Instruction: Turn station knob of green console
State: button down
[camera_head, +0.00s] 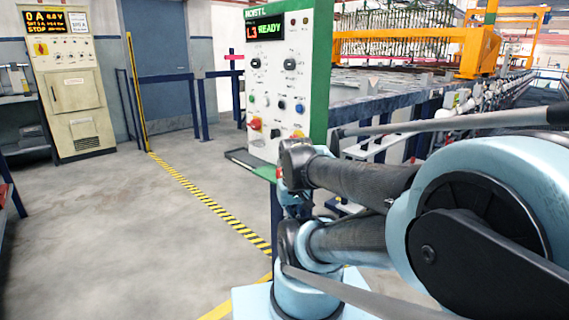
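The green console (320,60) stands upright in the middle of the head view, with a white front panel and a green side. Its display (265,31) reads "L3 READY". Two dark knobs, a left one (256,63) and a right one (290,64), sit below the display. Lower down are several small coloured buttons and a red knob (254,124) at the left. I cannot read the labels, so I cannot tell which is the station knob. My folded arm covers the panel's lower right edge. I cannot make out my gripper's fingers.
A beige cabinet (75,90) with a display stands at the far left. A small shelf (250,164) juts out below the console. A yellow-black floor stripe (205,200) runs towards the console. The plating line with an orange frame (475,50) fills the right. Floor at left is clear.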

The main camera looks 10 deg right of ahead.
aim_at(255, 63)
jog(key=k, duration=1.25)
jog(key=u, duration=0.75)
jog(key=i, duration=1.3)
jog(key=u, duration=0.1)
